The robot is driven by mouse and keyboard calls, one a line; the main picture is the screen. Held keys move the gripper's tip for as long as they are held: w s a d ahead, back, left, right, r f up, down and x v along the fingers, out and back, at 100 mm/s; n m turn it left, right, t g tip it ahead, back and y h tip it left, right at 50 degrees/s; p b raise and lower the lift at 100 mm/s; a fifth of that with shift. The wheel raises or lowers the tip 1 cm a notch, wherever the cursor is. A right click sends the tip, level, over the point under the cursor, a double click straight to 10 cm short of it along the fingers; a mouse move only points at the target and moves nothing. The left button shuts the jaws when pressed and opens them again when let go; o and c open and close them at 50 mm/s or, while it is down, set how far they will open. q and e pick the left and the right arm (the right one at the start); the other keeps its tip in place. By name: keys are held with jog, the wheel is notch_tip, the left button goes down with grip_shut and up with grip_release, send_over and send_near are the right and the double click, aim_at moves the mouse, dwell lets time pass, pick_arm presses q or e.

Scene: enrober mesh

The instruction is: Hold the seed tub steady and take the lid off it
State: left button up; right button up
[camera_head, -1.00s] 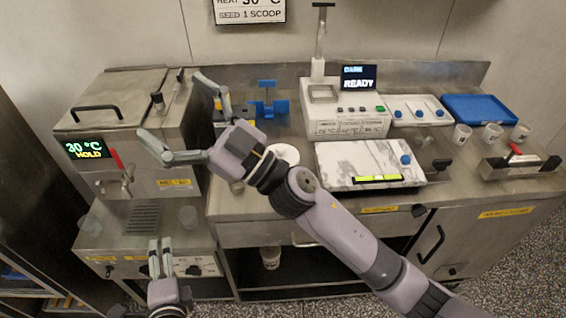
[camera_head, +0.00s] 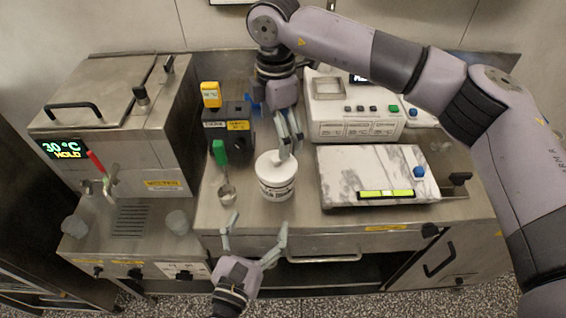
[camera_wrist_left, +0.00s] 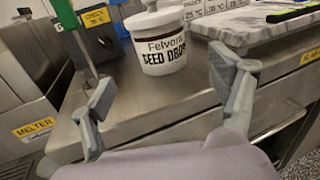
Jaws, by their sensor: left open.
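The white seed tub (camera_head: 276,188) stands upright on the steel counter, with black lettering on its front. Its white lid (camera_head: 270,162) sits on top; in the left wrist view the tub (camera_wrist_left: 163,55) and lid (camera_wrist_left: 152,20) show closer, the knob at the top edge. My left gripper (camera_head: 255,232) is open and empty in front of the tub; its fingers are spread in the left wrist view (camera_wrist_left: 165,105), with the tub beyond them. My right gripper (camera_head: 290,142) reaches down from behind, its fingertips at the lid's top; whether they grip the knob cannot be told.
A green-handled ladle (camera_head: 220,153) and a dark box (camera_head: 228,130) stand left of the tub. A marble slab (camera_head: 350,165) lies close on the right, and the melter (camera_head: 120,130) is at the far left. The counter's front edge runs just before the tub.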

aim_at(272, 191)
pick_arm(q)
jog(key=shift+w+d+f, duration=0.15)
jog(key=shift+w+d, duration=0.05)
jog(key=shift+w, duration=0.4)
pick_arm(e)
jog(key=shift+w+d+f, duration=0.15)
jog(key=shift+w, duration=0.3)
jog(key=shift+s+a+r, duration=0.25)
jog(key=shift+s+r, duration=0.1)
jog(key=shift+s, duration=0.3)
jog(key=shift+s+a+r, duration=0.25)
jog(key=shift+s+r, duration=0.05)
jog(key=shift+s, duration=0.3)
pick_arm(q)
jog(key=x, duration=0.4)
jog(key=shift+w+r, duration=0.25)
pick_arm(e)
jog(key=shift+w+d+f, duration=0.25)
jog(key=shift+w+f, duration=0.1)
jog(key=shift+w, duration=0.15)
pick_arm(q)
jog(key=x, duration=1)
jog(key=shift+w+d+r, duration=0.15)
jog(key=shift+w, duration=0.3)
pick_arm(e)
jog(key=shift+s+a+r, duration=0.1)
jog(key=shift+s+r, duration=0.05)
pick_arm(q)
jog(key=shift+c, duration=0.2)
